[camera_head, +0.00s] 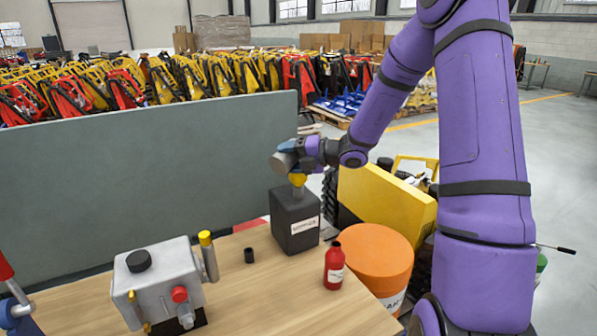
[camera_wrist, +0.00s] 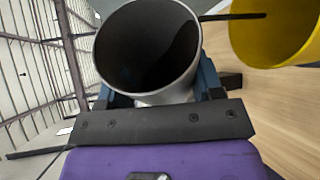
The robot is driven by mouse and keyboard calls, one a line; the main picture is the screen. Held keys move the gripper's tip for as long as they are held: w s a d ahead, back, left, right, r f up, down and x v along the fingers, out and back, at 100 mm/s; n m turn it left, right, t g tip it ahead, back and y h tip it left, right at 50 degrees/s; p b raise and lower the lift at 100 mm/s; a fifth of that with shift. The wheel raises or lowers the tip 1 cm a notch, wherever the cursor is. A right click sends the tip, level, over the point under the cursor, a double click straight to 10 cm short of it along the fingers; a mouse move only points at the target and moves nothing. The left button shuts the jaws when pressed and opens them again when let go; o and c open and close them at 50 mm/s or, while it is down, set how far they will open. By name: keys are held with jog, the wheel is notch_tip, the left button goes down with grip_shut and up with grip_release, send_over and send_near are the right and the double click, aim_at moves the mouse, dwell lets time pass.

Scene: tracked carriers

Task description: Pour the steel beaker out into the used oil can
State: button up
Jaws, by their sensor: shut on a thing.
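My gripper (camera_head: 303,152) is shut on the steel beaker (camera_head: 284,162), which is tipped well over. The wrist view looks into the beaker's mouth (camera_wrist: 145,45), with dark liquid along its inner wall. A thin dark stream (camera_wrist: 232,17) runs from the beaker's rim into a yellow funnel (camera_wrist: 270,42). In the head view the funnel (camera_head: 298,180) stands in the top of a dark, boxy can (camera_head: 293,228) with a white label, whose small print I cannot read. The beaker is just above the funnel, apart from it. The level inside the can is hidden.
A red bottle (camera_head: 334,268) and an orange-lidded drum (camera_head: 372,252) stand right of the can. A small black cup (camera_head: 249,255) and a grey machine housing (camera_head: 158,282) are to the left. A grey panel (camera_head: 150,170) stands behind the wooden table (camera_head: 275,310).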

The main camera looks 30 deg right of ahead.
jog(key=shift+d+f+m+p, duration=0.1)
jog(key=shift+f+m+p, duration=0.1)
jog(key=shift+m+p, duration=0.15)
dwell(1.2)
jog(key=shift+w+d+r+m+y, duration=0.2)
jog(key=shift+r+m+y, duration=0.25)
jog(key=shift+m+y, duration=0.3)
dwell(2.0)
jog(key=shift+s, duration=0.1)
